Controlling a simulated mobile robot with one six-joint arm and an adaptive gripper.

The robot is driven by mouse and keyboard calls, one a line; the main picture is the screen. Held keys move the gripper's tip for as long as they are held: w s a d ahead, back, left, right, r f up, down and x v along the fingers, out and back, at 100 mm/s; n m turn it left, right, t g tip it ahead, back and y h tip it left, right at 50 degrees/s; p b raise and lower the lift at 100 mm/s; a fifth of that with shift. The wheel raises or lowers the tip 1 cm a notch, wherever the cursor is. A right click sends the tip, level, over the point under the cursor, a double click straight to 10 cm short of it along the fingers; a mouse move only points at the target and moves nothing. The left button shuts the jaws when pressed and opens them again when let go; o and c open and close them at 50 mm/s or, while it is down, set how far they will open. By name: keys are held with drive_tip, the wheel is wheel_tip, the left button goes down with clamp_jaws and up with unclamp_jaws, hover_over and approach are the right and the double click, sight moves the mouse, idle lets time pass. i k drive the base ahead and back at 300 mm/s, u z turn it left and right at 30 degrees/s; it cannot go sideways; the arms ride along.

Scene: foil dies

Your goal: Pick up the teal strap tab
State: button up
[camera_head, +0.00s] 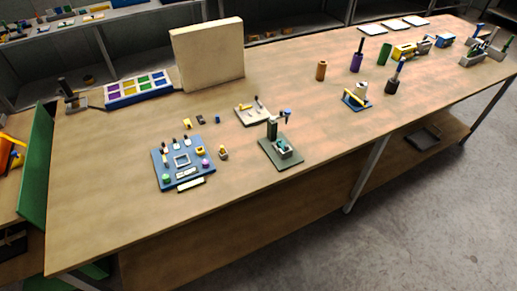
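A green-grey plate (291,161) lies near the table's front edge, around the middle of the view. It bears a grey upright fixture (272,130) and a small light block (288,154). A small teal piece (282,146) shows at this block; it may be the strap tab, but it is too small to tell its shape or how it is held. My gripper is not in view.
Left of the plate is a blue board (171,181) with small parts. A blue tray (116,100) with coloured compartments and an upright cream panel (207,56) stand farther back. The wooden table's (120,235) front left is clear.

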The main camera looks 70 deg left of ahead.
sight(283, 144)
drive_tip(key=u, duration=0.05)
drive_tip(key=k, duration=1.25)
drive_tip(key=u, duration=2.25)
drive_tip(key=i, duration=0.5)
drive_tip(key=u, duration=0.2)
